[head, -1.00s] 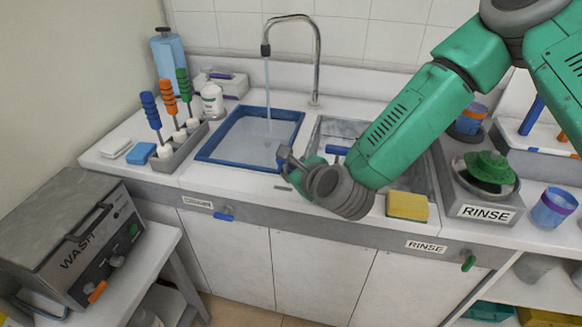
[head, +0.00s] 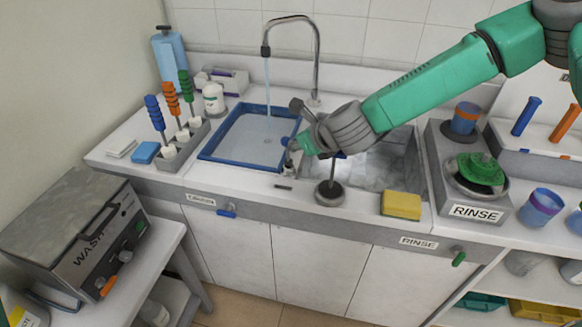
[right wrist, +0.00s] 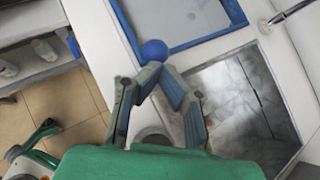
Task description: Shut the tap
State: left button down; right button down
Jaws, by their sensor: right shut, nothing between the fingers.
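The curved metal tap (head: 316,60) stands behind the sink, and a stream of water (head: 268,88) falls from its spout into the blue-rimmed basin (head: 205,154). My right gripper (head: 292,152) is over the counter between this basin and the steel sink. In the right wrist view its fingertips (right wrist: 151,72) meet in a closed point, with nothing between them. A blue ball knob (right wrist: 154,50) is just beyond the tips; I cannot tell whether they touch. A dark round base with a stem (head: 329,192) stands on the counter's front edge, partly covered by my gripper. My left gripper is out of view.
A steel sink (head: 400,160) lies under my right arm, with a yellow sponge (head: 401,205) at its front. Bottle brushes in a grey rack (head: 182,145) stand left of the basin. A RINSE unit (head: 475,212) is at right. A WASH box (head: 80,225) is front left.

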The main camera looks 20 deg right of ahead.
jog(key=shift+w+d+r, duration=0.15)
jog(key=shift+w+d, duration=0.2)
jog(key=shift+w, duration=0.15)
jog(key=shift+r, duration=0.15)
jog(key=shift+r+p, duration=0.5)
jog(key=shift+r, duration=0.2)
